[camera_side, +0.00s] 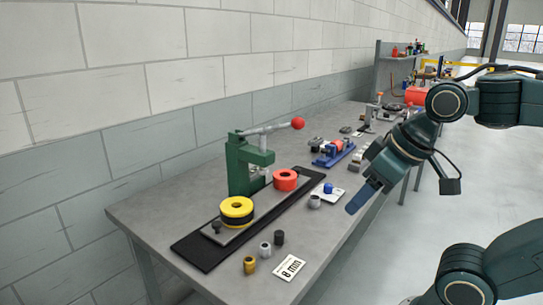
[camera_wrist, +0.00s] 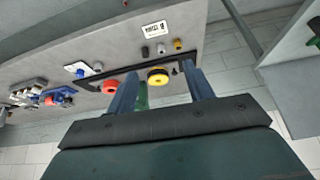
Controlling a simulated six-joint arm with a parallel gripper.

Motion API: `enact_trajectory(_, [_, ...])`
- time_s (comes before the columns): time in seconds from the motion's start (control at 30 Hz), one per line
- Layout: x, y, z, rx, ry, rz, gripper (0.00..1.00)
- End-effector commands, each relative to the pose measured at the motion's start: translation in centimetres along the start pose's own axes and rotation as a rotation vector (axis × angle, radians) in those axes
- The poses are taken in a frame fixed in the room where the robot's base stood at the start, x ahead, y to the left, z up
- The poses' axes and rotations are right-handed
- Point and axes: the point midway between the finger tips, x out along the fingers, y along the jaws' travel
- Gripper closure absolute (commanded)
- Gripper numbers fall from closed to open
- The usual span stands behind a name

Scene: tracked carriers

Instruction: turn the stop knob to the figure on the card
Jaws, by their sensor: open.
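The white card (camera_side: 289,268) lies flat near the front corner of the bench; it bears "mm" and a figure that looks like 8, seen at an angle. It also shows in the wrist view (camera_wrist: 154,28). A small dark knob (camera_side: 216,227) stands at the near end of a grey plate, beside a yellow ring. A blue knob-like piece (camera_side: 328,188) sits on a small white plate. I cannot tell which is the stop knob; no scale is readable. My gripper (camera_side: 364,198) is open and empty, above the bench's front edge, apart from everything.
Small brass, grey and black cylinders (camera_side: 265,249) stand near the card. A blue vise-like fixture (camera_side: 334,153) is behind.

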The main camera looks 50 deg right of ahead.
Motion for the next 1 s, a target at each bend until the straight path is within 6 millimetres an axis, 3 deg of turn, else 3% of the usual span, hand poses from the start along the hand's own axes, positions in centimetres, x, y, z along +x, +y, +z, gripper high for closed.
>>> enact_trajectory(0.27, [-0.9,2.1,-5.9,0.149,-0.012,0.044,0.48])
enact_trajectory(0.47, [-1.1,4.9,-11.3,0.290,-0.020,0.084,0.48])
enact_trajectory(0.77, [-0.3,10.8,-18.3,0.504,-0.028,0.144,0.48])
enact_trajectory(1.0, [1.2,16.7,-22.8,0.676,-0.029,0.191,0.48])
